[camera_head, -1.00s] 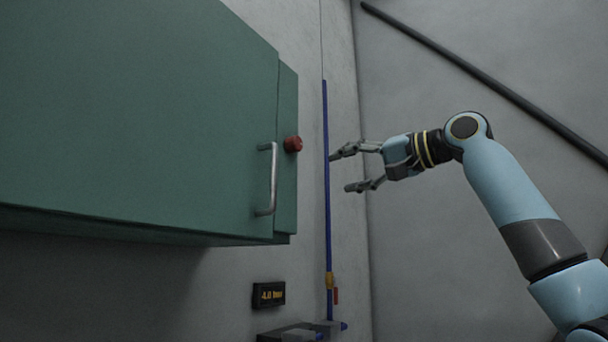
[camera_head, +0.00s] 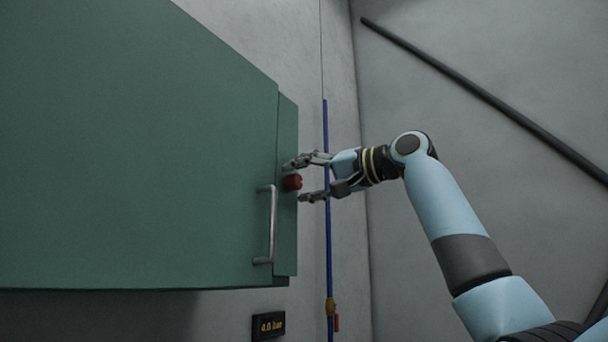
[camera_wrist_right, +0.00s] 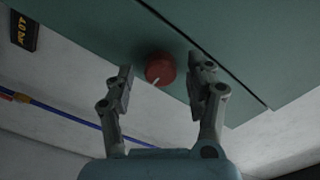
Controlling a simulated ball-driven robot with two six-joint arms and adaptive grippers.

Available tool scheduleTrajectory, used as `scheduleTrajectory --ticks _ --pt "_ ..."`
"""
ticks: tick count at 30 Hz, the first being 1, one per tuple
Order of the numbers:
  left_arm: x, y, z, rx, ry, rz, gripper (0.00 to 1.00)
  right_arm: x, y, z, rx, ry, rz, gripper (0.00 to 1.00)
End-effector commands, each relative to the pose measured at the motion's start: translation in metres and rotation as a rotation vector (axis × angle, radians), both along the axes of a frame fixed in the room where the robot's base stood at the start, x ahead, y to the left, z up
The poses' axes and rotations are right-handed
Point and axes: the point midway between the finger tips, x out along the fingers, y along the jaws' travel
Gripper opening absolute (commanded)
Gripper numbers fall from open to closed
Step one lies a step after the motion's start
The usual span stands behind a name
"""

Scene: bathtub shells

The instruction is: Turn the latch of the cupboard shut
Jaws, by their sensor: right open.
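The green cupboard (camera_head: 140,150) hangs on the wall at the left in the head view, its door against the frame with a thin seam. A metal bar handle (camera_head: 271,225) is on the door. In the wrist view the open right gripper (camera_wrist_right: 160,85) has a finger on each side of the knob, with gaps. My left gripper is not in view.
A blue pipe (camera_head: 326,230) with a yellow fitting (camera_head: 331,306) runs up the wall right of the cupboard. A small display (camera_head: 268,326) is below the cupboard. A dark sloping bar (camera_head: 480,95) is on the right wall.

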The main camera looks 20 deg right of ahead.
Motion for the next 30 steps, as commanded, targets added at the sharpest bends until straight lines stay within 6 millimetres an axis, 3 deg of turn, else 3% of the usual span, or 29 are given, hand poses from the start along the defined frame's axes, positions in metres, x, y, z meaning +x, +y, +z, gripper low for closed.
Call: scheduleTrajectory --ticks 6,19,30 --pt "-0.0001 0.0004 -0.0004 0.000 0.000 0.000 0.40 0.0004 0.0001 -0.0007 0.000 0.000 0.000 0.55" --pt "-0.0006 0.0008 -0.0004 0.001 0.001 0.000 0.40 0.0003 -0.0002 -0.0006 0.000 0.001 -0.001 0.00" --pt "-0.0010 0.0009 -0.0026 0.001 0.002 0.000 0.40 0.0004 -0.0003 -0.0009 -0.053 -0.041 -0.001 0.00"
